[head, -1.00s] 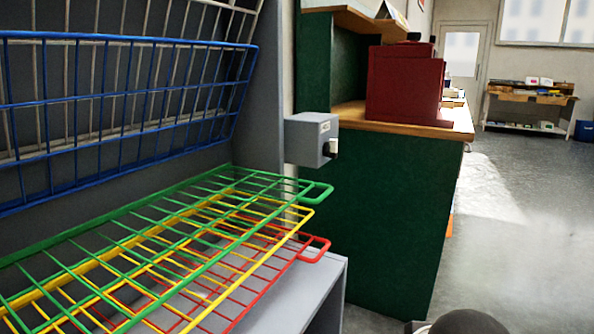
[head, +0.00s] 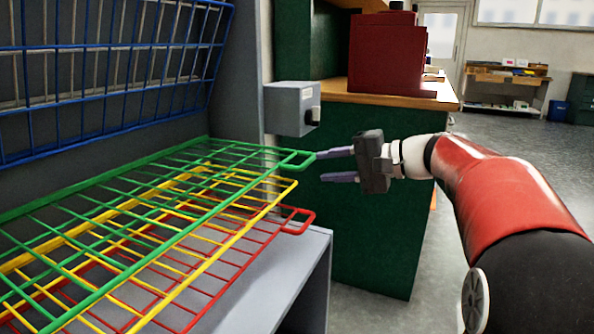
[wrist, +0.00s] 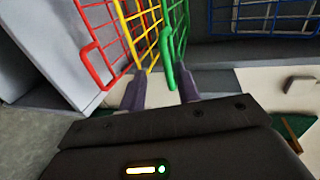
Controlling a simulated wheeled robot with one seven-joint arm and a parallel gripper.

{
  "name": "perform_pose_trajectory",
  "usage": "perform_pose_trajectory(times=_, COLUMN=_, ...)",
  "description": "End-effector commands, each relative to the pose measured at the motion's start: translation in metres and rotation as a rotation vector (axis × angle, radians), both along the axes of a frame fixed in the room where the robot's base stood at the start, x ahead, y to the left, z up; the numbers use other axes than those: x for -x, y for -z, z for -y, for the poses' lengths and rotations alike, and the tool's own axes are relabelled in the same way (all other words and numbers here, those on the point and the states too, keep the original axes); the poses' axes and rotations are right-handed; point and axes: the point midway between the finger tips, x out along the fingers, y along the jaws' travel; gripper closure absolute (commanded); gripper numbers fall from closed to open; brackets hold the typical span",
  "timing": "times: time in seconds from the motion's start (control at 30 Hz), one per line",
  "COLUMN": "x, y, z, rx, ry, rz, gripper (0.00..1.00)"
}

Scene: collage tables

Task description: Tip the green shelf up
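The green shelf (head: 150,206) is a wire rack lying flat, the top one of several low racks. Its loop handle (head: 298,160) sticks out at its right end. My gripper (head: 320,166) is open, its fingers pointing left at this handle, the upper finger about level with it. In the wrist view the green handle (wrist: 168,62) is near the gap between the fingertips of my gripper (wrist: 160,72), nearer the right finger. Whether they touch is unclear. Nothing is held.
A yellow rack (head: 268,205) and a red rack (head: 300,222) lie flat just below the green one. A blue rack (head: 110,85) is tilted up above. A grey box (head: 291,108) is mounted behind the handle. A green counter (head: 365,240) stands beyond my gripper.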

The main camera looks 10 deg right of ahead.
Motion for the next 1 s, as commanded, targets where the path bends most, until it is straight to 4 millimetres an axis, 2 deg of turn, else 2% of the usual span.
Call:
perform_pose_trajectory(times=0.07, x=-0.008, y=-0.003, z=0.004, rx=-0.031, ry=0.001, rz=0.013, gripper=0.68)
perform_pose_trajectory(times=0.17, x=-0.013, y=-0.005, z=-0.001, rx=-0.042, ry=0.000, rz=0.019, gripper=0.68)
perform_pose_trajectory(times=0.6, x=-0.043, y=0.009, z=-0.055, rx=-0.040, ry=-0.001, rz=0.017, gripper=0.68)
perform_pose_trajectory(times=0.97, x=-0.047, y=0.011, z=-0.061, rx=-0.039, ry=0.002, rz=0.017, gripper=0.68)
perform_pose_trajectory(times=1.0, x=-0.047, y=0.011, z=-0.061, rx=-0.039, ry=0.002, rz=0.017, gripper=0.70)
